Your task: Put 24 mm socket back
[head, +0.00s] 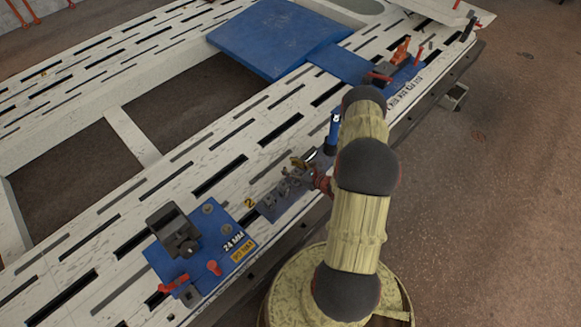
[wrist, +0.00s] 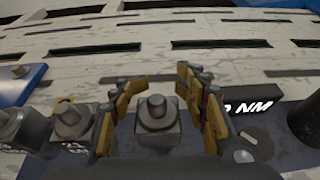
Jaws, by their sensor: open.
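My gripper (wrist: 156,88) is open in the wrist view, its yellow-padded fingers on either side of a grey socket (wrist: 157,122) with a round stud on its square top. I see gaps between the fingers and this socket. Its size mark is hidden, so I cannot tell whether it is the 24 mm one. In the head view my gripper (head: 308,172) is low over the right part of the grey socket rack (head: 268,208). More sockets (wrist: 72,122) stand in a row to the left in the wrist view; their marks are hard to read.
A blue plate marked 24 MM (head: 238,243) with a dark clamp block (head: 175,230) is left of the rack. A blue-handled upright tool (head: 333,130) stands close behind my gripper. A dark round post (wrist: 304,122) is at the right. The slotted bench (head: 190,165) is mostly clear behind.

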